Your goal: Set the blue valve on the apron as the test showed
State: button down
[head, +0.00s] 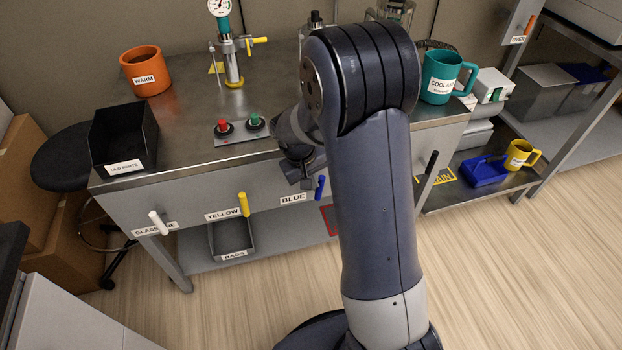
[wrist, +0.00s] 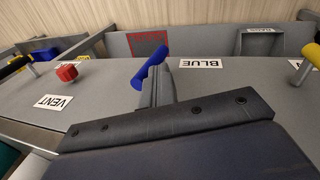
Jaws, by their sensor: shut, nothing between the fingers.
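The blue valve (head: 320,187) is a short blue bar handle on the bench's front apron, right of its BLUE label (head: 292,198). In the head view it stands nearly upright, part of it close to my arm's edge. In the wrist view the blue handle (wrist: 148,67) lies slanted beside my fingers. My gripper (head: 305,182) is in front of the apron at the blue valve, partly hidden by my arm. In the wrist view my gripper (wrist: 160,82) is shut with nothing held. Its fingertips are right against or very near the handle; I cannot tell if they touch.
The yellow valve (head: 243,204) and white glassware valve (head: 159,222) sit left on the apron. A red knob (wrist: 67,73) near the VENT label (wrist: 56,104) and a black handle (head: 431,165) are on the other side. A button panel (head: 240,131) is on the bench top. The floor in front is clear.

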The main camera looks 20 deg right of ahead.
jog(key=shift+d+r, duration=0.1)
jog(key=shift+d, duration=0.05)
jog(key=shift+d+r+y+p, duration=0.15)
jog(key=shift+d+y+p, duration=0.35)
jog(key=shift+y+p, duration=0.3)
jog(key=shift+d+y+p, duration=0.45)
jog(key=shift+d+y, duration=0.15)
jog(key=shift+y, duration=0.1)
jog(key=d+f+y+b, duration=0.5)
jog(key=y+b, duration=0.3)
jog(key=y, duration=0.3)
jog(key=shift+d+m+y, duration=0.3)
jog(key=shift+d, duration=0.55)
jog(key=shift+d+f+b, duration=0.1)
jog(key=shift+f+b, duration=0.05)
jog(key=shift+b, duration=0.15)
